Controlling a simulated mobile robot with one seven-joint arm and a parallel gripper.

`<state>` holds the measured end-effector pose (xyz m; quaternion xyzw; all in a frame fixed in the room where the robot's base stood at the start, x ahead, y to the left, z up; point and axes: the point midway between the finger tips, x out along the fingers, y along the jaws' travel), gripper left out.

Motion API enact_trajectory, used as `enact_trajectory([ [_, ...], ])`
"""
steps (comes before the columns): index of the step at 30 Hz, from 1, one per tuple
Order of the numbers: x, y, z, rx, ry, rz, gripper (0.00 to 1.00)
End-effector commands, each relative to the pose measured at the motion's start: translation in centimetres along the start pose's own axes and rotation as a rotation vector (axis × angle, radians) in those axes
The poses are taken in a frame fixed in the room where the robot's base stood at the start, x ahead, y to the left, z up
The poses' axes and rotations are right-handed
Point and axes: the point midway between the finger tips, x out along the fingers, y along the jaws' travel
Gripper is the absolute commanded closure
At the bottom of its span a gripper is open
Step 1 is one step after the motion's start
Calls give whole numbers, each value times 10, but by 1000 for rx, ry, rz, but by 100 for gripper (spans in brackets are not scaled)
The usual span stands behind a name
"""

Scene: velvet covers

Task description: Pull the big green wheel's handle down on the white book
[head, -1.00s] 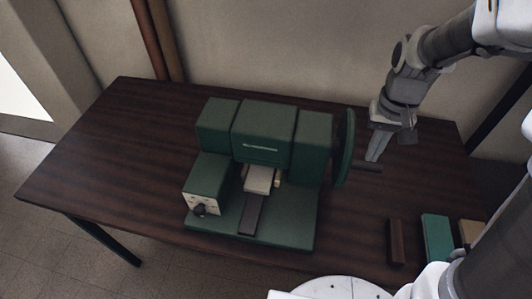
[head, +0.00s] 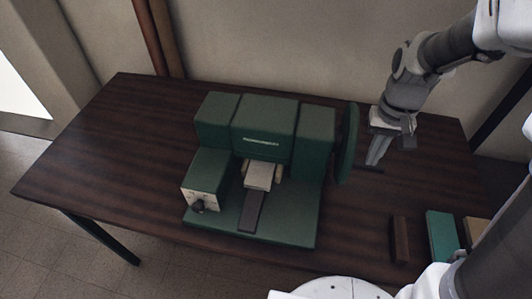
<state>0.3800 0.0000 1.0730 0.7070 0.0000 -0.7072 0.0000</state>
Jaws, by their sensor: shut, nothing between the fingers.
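The green machine (head: 265,125) stands on the dark wooden table. Its big green wheel (head: 349,143) is on the right side, seen nearly edge-on. The wheel's dark handle (head: 371,170) sticks out to the right near the wheel's lower part. A small white book (head: 258,176) lies in the machine's front opening, under the green upper body. My gripper (head: 374,164) is shut and empty, pointing down just right of the wheel. Its fingertips are at the handle and partly overlap it; I cannot tell whether they touch.
A brown book (head: 400,239), a teal book (head: 441,236) and a tan one (head: 478,232) lie at the table's front right. A control box with a dark knob (head: 198,206) is on the machine's left. The table's left side is clear.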

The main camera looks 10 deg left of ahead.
Motion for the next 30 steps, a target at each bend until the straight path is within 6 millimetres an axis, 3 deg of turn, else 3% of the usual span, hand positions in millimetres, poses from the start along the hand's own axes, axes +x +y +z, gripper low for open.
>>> enact_trajectory([
  [30,22,0,3,0,0,0,100],
])
